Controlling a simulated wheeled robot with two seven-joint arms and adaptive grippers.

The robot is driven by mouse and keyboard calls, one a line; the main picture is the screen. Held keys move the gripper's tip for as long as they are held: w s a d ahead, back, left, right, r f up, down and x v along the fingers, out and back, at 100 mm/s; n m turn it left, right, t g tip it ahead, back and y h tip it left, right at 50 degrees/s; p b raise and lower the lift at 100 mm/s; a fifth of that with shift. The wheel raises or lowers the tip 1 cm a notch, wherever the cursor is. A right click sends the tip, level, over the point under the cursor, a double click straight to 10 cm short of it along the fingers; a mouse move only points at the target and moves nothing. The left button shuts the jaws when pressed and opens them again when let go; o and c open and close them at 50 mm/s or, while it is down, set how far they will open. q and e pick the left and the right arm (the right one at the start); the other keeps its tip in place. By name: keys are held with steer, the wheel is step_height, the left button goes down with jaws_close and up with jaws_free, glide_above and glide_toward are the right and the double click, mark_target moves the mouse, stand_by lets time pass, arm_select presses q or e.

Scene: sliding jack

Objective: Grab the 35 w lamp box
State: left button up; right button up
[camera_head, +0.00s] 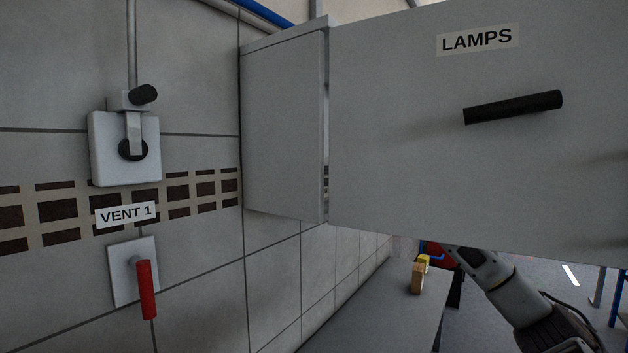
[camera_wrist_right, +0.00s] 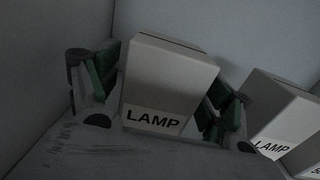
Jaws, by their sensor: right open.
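In the right wrist view, a pale box (camera_wrist_right: 165,85) labelled "LAMP" stands between the green-padded fingers of my right gripper (camera_wrist_right: 163,88). The fingers are open, one on each side of the box; I cannot tell whether they touch it. No wattage is readable on its label. A second "LAMP" box (camera_wrist_right: 282,108) stands to the right, outside the fingers. In the head view, the grey cabinet door (camera_head: 400,150) marked "LAMPS" hides my right gripper and the boxes. My left gripper is not in view.
The cabinet side (camera_head: 283,125) meets the tiled wall. A grey counter (camera_head: 375,315) below holds small yellow and brown items (camera_head: 418,276). A vent switch (camera_head: 125,147) and a red handle (camera_head: 146,290) are on the wall at left. Another box is cut off at the wrist view's right edge.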

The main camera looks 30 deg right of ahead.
steer(key=shift+c, duration=0.2)
steer(key=c, duration=1.1)
steer(key=shift+r, duration=0.2)
steer(key=shift+c, duration=0.2)
steer(key=shift+r+p, duration=0.45)
steer(key=shift+r, duration=4.4)
